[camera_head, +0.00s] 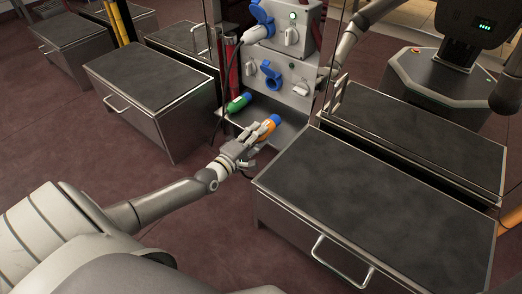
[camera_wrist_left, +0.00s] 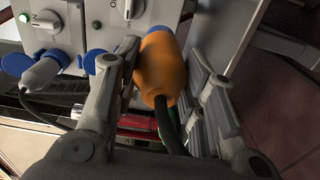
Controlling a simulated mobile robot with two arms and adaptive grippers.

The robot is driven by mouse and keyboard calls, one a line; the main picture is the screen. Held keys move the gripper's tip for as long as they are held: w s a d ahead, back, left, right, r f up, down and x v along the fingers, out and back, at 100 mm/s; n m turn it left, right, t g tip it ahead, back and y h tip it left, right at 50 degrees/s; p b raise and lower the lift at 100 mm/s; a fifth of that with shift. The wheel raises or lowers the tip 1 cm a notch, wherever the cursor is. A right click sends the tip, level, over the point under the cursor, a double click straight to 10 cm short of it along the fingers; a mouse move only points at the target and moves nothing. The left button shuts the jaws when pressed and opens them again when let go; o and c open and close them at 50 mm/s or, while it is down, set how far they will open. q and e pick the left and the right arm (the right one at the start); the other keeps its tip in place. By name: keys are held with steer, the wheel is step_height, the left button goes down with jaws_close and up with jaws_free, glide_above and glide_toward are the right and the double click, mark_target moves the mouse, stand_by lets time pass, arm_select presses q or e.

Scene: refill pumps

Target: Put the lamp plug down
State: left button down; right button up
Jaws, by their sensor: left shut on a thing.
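An orange plug with a blue end (camera_head: 268,127) is held in my left gripper (camera_head: 250,142), at the front of the metal cabinet's low shelf (camera_head: 287,133). In the left wrist view the orange plug (camera_wrist_left: 162,70) sits between the two fingers (camera_wrist_left: 160,90), with its dark cable trailing back towards the palm. I cannot tell whether the plug touches the shelf. A green plug (camera_head: 238,103) lies at the left on the shelf. A white plug (camera_head: 256,35) sits at the cabinet's upper blue socket. The lower blue socket (camera_head: 271,75) has no plug in it. My right gripper is out of view.
A dark-topped metal bench (camera_head: 375,200) stands to the right of the cabinet, and another (camera_head: 150,75) stands to the left. Dark cables hang beside the cabinet's left side. Another robot's base (camera_head: 450,85) stands behind at the upper right. The floor at front left is clear.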

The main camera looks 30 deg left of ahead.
arm_select(q)
steer(key=shift+w+a+f+b, duration=0.1)
steer(key=shift+w+f+b, duration=0.65)
steer(key=shift+f, duration=0.35)
steer(key=shift+w+f+b, duration=0.5)
steer(key=shift+b, duration=0.05)
step_height(320, 180, down, 3)
steer(key=b, duration=0.3)
steer(key=shift+w+a, duration=0.1)
steer(key=shift+f+b, duration=0.25)
steer(key=shift+b, duration=0.05)
steer(key=c, duration=0.9)
jaws_free()
